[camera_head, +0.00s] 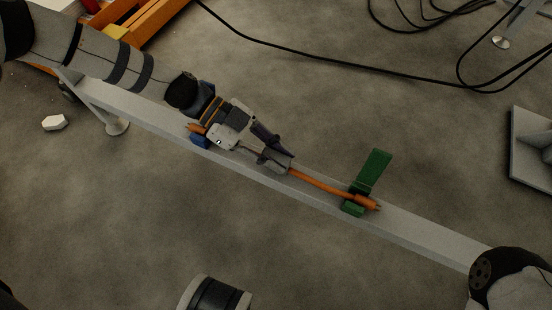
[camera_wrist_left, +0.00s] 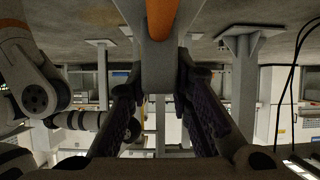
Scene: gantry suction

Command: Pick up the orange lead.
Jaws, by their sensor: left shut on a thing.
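The orange lead (camera_head: 322,185) lies along the grey beam in the head view. Its right end rests at a green holder (camera_head: 372,172), and an orange part (camera_head: 197,128) shows at a blue holder (camera_head: 199,140) further left. My left gripper (camera_head: 276,156) is over the beam, shut on a grey block in the middle of the lead. In the left wrist view the orange lead (camera_wrist_left: 160,18) comes out of this grey block (camera_wrist_left: 158,66) between the fingers. The gripper hides part of the lead's left half. I cannot tell whether the lead is clear of the holders. My right gripper is not in view.
The grey beam (camera_head: 430,232) runs diagonally above a concrete floor, on a post with a round foot (camera_head: 117,127). Black cables (camera_head: 350,66) lie on the floor at the top right. A grey plate (camera_head: 530,150) stands at the right edge.

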